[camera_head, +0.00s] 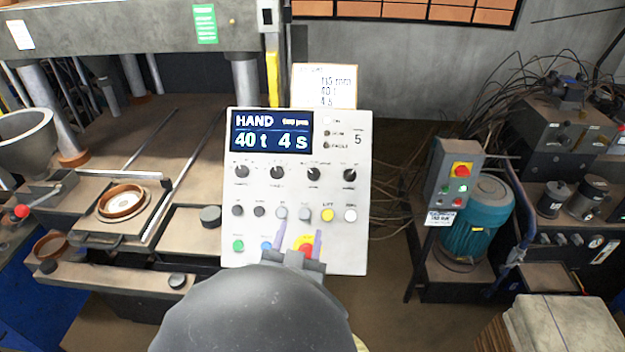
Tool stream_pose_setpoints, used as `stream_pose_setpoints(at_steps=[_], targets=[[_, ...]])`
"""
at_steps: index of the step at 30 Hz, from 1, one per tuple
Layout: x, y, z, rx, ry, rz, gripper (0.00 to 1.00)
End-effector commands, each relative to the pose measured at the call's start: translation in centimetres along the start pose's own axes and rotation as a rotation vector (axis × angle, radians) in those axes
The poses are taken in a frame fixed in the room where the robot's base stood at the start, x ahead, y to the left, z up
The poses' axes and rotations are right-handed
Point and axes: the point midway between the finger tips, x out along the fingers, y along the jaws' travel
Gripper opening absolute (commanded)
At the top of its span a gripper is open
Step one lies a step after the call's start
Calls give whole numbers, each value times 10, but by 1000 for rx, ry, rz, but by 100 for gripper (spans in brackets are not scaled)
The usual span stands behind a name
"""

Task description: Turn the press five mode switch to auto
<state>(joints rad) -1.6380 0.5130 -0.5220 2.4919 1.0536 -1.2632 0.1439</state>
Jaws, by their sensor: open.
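The press control panel (350,235) is a pale upright box marked 5, in the middle of the head view. Its blue display (271,133) reads HAND, 40 t and 4 s. Below the display is a row of black rotary knobs: leftmost knob (241,172), second knob (277,173), third knob (313,174) and rightmost knob (349,175). Their labels are too small to read, so I cannot tell which is the mode switch. My gripper (299,241) is open, fingers pointing up, in front of the panel's lower part, below the knobs. It partly hides a red button (305,245).
Several push buttons, including a yellow one (327,215) and a green one (238,245), lie below the knobs. A handwritten card (325,84) stands above the panel. Right is a grey switch box (452,182) by a teal motor (478,222). Left is the press bed with a brown ring (121,202).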

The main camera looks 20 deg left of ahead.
Motion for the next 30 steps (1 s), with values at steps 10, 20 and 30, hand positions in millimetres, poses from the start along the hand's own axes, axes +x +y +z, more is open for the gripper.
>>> stream_pose_setpoints(at_steps=[10, 20, 30], targets=[[16, 0, -1, -1, -2, 2, 51], [72, 0, -2, -3, -1, 2, 51], [132, 0, -3, -2, -2, 0, 51]])
